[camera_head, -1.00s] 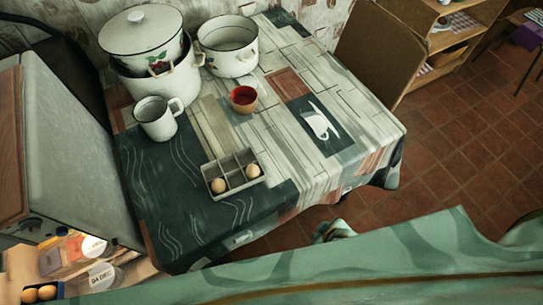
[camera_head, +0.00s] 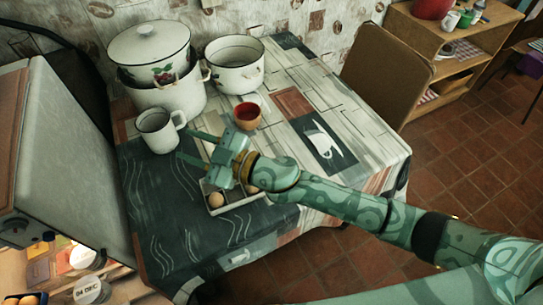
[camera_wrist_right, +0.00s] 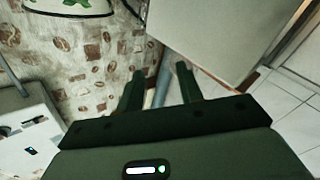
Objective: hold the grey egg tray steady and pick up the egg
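The grey egg tray (camera_head: 238,207) lies on the table near its front left part. One brown egg (camera_head: 215,199) sits in its front left compartment. My left gripper is not in view.
A white enamel mug (camera_head: 158,131) stands close to the right fingertips. Behind are a lidded pot (camera_head: 150,50), an open pot (camera_head: 235,75) and a red-brown cup (camera_head: 247,116). An open fridge (camera_head: 60,160) stands at left. The table's right part is clear beneath my arm.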

